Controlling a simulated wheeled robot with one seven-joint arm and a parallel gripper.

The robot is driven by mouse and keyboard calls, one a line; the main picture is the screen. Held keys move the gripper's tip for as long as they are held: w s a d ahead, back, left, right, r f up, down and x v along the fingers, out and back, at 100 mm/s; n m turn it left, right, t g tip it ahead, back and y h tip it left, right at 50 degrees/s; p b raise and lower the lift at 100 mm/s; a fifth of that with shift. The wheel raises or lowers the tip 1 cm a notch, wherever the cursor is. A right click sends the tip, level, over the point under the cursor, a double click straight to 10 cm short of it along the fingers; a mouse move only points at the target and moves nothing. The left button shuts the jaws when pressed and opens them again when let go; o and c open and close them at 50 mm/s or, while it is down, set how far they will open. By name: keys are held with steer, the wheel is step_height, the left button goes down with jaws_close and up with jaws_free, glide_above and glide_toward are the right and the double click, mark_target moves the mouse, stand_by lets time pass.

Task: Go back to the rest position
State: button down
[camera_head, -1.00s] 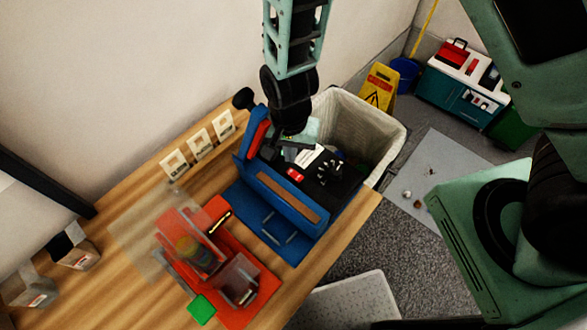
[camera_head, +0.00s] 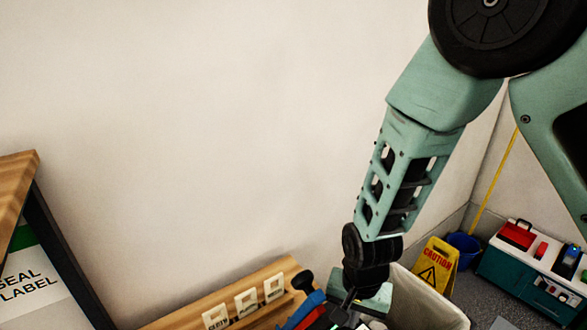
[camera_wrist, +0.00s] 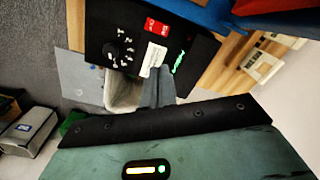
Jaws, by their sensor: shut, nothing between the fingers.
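My gripper (camera_head: 347,304) hangs low at the bottom of the head view, at the end of my arm. It is in front of the lined bin and beside a blue-sided station (camera_head: 308,312), mostly cut off by the frame edge. In the wrist view my gripper's grey fingers (camera_wrist: 157,88) are together with nothing between them. Beyond them is a black panel (camera_wrist: 190,62) with a red item (camera_wrist: 157,27), a white label (camera_wrist: 153,56) and several small pale pieces.
A wooden bench (camera_head: 187,318) with three small cards (camera_head: 246,302) runs along the wall. A white-lined bin (camera_head: 425,308) stands right of it. A yellow caution sign (camera_head: 436,268), blue bucket (camera_head: 464,248) and teal cabinet (camera_head: 520,288) are at right. The upper left wall is clear.

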steer(key=s+d+r+n+t, duration=0.2)
steer(key=d+r+n, duration=0.3)
steer(key=d+r, duration=1.4)
steer(key=s+a+f+n+g+b, duration=0.1)
steer(key=s+a+f+n+b, duration=0.2)
steer(key=s+a+f+b, duration=0.2)
steer(key=s+a+f+n+g+b, duration=0.1)
steer(key=s+a+f+n+b, duration=0.3)
steer(key=a, duration=0.8)
steer(key=s+f+b, duration=0.2)
steer(key=s, duration=0.2)
steer(key=shift+s+b, duration=0.25)
steer(key=shift+b, duration=0.15)
steer(key=shift+f, duration=0.1)
steer(key=w+a+r+b, duration=0.2)
steer(key=w+r+b, duration=0.4)
steer(key=w+b, duration=0.6)
steer(key=shift+m+h+b, duration=0.3)
steer(key=shift+b, duration=0.15)
